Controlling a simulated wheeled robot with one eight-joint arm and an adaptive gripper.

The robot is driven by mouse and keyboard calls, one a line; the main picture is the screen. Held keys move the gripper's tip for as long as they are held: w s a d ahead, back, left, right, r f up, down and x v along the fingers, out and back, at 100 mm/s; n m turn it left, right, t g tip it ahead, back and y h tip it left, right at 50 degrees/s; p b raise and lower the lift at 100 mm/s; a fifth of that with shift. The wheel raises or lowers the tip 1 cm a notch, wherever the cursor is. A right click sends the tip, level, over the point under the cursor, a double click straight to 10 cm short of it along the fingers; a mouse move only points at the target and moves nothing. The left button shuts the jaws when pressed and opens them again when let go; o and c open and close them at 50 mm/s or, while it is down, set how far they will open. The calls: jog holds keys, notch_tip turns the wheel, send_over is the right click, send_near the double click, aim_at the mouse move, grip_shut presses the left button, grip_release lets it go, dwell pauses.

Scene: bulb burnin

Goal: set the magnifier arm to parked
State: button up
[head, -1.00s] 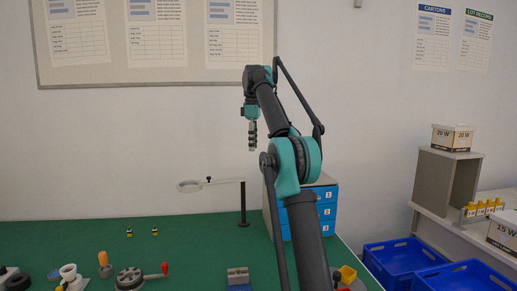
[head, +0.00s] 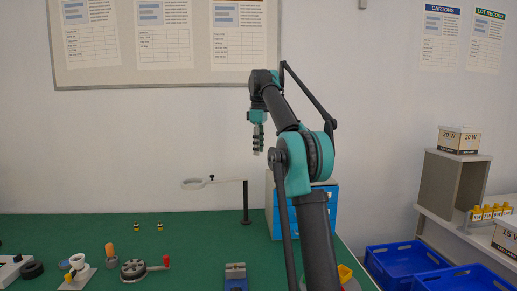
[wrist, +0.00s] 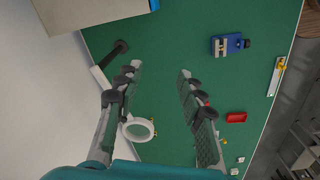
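The magnifier arm (head: 228,181) is a pale horizontal arm on a black post (head: 245,203) at the back of the green bench. Its ring-shaped lens (head: 192,184) points left in the head view, with a small black knob near the ring. In the wrist view the white ring (wrist: 138,130) shows beside the left finger, partly covered by it, and the black post (wrist: 114,54) lies at upper left. My gripper (head: 258,150) points down, above and to the right of the magnifier in the head view. In the wrist view my gripper (wrist: 155,78) is open with nothing between its fingers.
A blue drawer cabinet (head: 323,206) stands right of the post, partly behind my arm. A blue vise (head: 235,277) sits in front. A round black fixture with a red-knobbed lever (head: 145,268) is at left. Blue crates (head: 403,262) stand at right.

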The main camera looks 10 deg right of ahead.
jog(key=shift+w+f, duration=0.15)
jog(key=shift+c, duration=1.2)
jog(key=w+f+n+t+h, duration=0.1)
jog(key=w+f, duration=0.2)
jog(key=w+d+f+n+t+h, duration=0.1)
jog(key=w+f+t, duration=0.1)
jog(key=w+f, duration=0.1)
jog(key=w+f+n+t+h, duration=0.2)
jog(key=w+f, duration=0.1)
jog(key=w, duration=0.2)
jog(key=shift+d+f, duration=0.15)
jog(key=shift+f, duration=0.15)
grip_shut()
jog(key=n+t+y, duration=0.7)
jog(key=n+t, duration=0.5)
jog(key=n, duration=0.9)
send_near(211, 183)
jog(key=w, duration=0.4)
jog(key=w+a, duration=0.1)
jog(key=w, duration=0.1)
jog(key=shift+w+a+f, duration=0.1)
jog(key=shift+w, duration=0.3)
